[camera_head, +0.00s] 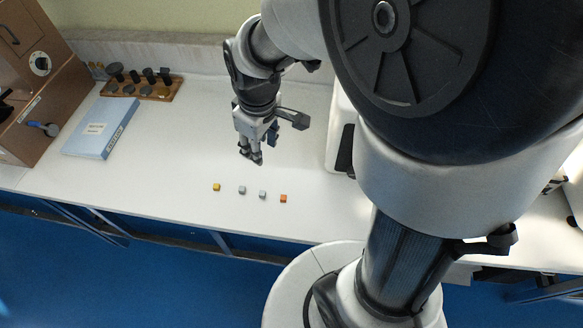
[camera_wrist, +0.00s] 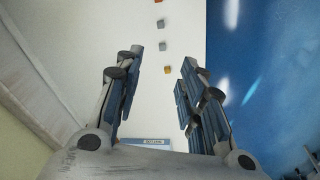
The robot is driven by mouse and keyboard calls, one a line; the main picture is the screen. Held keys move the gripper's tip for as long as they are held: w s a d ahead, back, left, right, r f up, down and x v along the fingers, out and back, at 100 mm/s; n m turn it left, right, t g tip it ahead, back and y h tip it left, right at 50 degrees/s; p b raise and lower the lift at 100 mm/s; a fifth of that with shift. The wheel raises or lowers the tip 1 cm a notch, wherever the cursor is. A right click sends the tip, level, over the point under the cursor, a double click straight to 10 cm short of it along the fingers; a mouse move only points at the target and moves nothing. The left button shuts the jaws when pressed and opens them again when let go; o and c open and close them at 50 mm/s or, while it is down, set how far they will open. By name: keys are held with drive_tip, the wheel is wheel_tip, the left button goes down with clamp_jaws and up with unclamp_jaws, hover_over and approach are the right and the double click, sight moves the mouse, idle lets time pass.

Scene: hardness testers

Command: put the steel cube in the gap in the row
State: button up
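A row of small cubes lies on the white bench. From left to right in the head view these are a yellow cube (camera_head: 216,187), a grey cube (camera_head: 242,190), another grey cube (camera_head: 262,194) and an orange cube (camera_head: 283,198). They stand apart with roughly even spaces. Both grey cubes look like metal; I cannot tell them apart by material. My gripper (camera_head: 250,158) is above the bench, behind the row. In the wrist view it is open and empty, with the yellow cube (camera_wrist: 168,70) seen between its fingertips and the grey cubes (camera_wrist: 163,46) beyond.
A blue-and-white box (camera_head: 100,128) lies flat at left. Behind it is a wooden rack (camera_head: 150,90) with dark parts. A brown cabinet (camera_head: 40,85) stands far left and a white machine (camera_head: 340,130) right of my gripper. The bench front edge is just before the row.

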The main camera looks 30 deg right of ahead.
drive_tip(key=s+r+m+t, duration=0.1)
drive_tip(key=s+r+m, duration=0.2)
drive_tip(key=s+r, duration=0.2)
drive_tip(key=s+r+m+t, duration=0.1)
drive_tip(key=s+r+m, duration=0.2)
drive_tip(key=s+r, duration=0.3)
drive_tip(key=s, duration=0.5)
drive_tip(key=shift+t, duration=0.3)
